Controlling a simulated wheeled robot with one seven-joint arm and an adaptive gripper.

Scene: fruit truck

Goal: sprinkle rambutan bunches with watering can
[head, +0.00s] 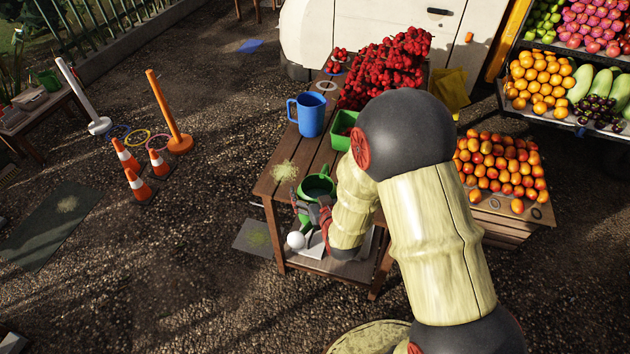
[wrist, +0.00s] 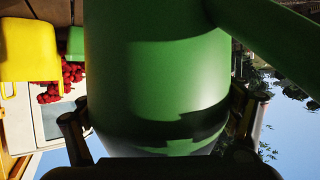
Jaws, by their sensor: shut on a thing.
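The green watering can (head: 318,187) is at the front edge of the wooden table in the head view, partly hidden by my gripper and arm. My gripper (head: 318,214) is shut on it. In the wrist view the can's green body (wrist: 155,80) fills the middle between my fingers, with a green bar-like part running to the upper right. I cannot tell whether the can touches the table. The red rambutan bunches (head: 388,66) lie heaped at the table's far end, beyond the can. They also show in the wrist view (wrist: 72,74).
A blue pitcher (head: 311,116) and a green container (head: 343,125) stand on the wooden table (head: 273,180) between the can and the rambutans. A yellow object (head: 452,90) is at the far right. A crate of orange fruit (head: 500,165) stands right.

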